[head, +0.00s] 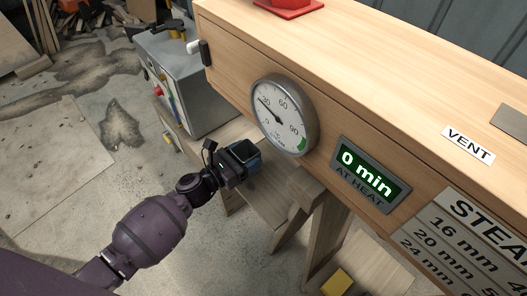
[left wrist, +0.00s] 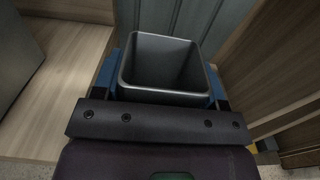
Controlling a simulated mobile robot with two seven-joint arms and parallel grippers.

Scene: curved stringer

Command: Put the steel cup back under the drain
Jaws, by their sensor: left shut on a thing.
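The steel cup (left wrist: 165,65) is a grey, square, open-topped vessel, and its inside looks empty. My left gripper (head: 243,158) is shut on it, with a blue finger on each side. The cup (head: 243,150) sits upright or nearly so in the head view, beside the wooden steam box (head: 225,75) and below and left of its round gauge. I cannot tell whether the cup touches the wood below it. The drain does not show in either view. My right gripper is not in view.
The gauge (head: 284,115) and a display reading 0 min (head: 370,172) are on the box front. A wooden stand (head: 270,193) is below. A grey metal unit (head: 188,78) stands behind. A yellow block (head: 337,281) is at the bottom. Open floor lies left.

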